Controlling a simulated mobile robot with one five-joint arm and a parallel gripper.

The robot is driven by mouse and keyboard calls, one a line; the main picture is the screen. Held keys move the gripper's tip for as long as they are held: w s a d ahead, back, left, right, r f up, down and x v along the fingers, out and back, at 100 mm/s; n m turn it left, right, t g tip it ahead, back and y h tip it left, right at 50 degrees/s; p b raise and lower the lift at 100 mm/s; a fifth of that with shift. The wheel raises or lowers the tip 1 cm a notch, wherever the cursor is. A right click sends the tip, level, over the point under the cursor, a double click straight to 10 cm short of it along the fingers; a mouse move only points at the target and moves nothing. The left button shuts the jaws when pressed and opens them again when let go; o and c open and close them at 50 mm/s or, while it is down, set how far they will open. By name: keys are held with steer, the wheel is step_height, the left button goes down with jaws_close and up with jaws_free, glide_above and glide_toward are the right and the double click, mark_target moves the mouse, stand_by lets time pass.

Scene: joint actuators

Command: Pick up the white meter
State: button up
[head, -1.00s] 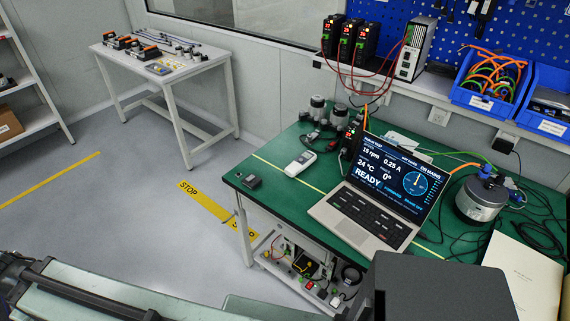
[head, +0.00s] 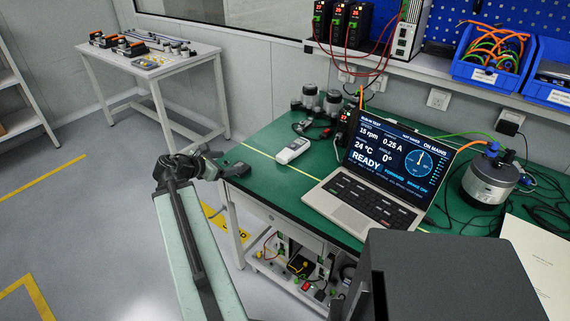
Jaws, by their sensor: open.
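The white meter (head: 293,150) lies flat on the green bench top (head: 262,189), left of the laptop. It is a small handheld device with a grey end. My gripper (head: 216,164) is at the bench's left edge, seen small and dark at the end of my arm. It is open and empty, to the left of the meter and apart from it.
An open laptop (head: 366,193) stands right of the meter. Grey cylindrical motors (head: 311,98) and red and black cables are behind it. A metal motor (head: 490,180) stands at the right. A white side table (head: 148,65) holds parts at the back left.

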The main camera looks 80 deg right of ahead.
mark_target(281, 155)
steer(key=s+d+g, duration=0.1)
steer(key=s, duration=0.3)
steer(key=s+d+b, duration=0.1)
steer(key=s+d, duration=0.1)
steer(key=s, duration=0.3)
steer(key=s+d+g, duration=0.1)
steer(key=s, duration=0.3)
steer(key=shift+s+d+f+n+g+b, duration=0.1)
steer(key=shift+s+d+n+g+b, duration=0.1)
steer(key=shift+s+n+g+b, duration=0.1)
steer(key=shift+b+x, duration=0.45)
steer(key=shift+x, duration=0.6)
steer(key=b+x, duration=0.1)
steer(key=x, duration=0.4)
steer(key=shift+s+d+b, duration=0.1)
steer(key=shift+d+b, duration=0.3)
steer(key=shift+a, duration=0.1)
jaws_close()
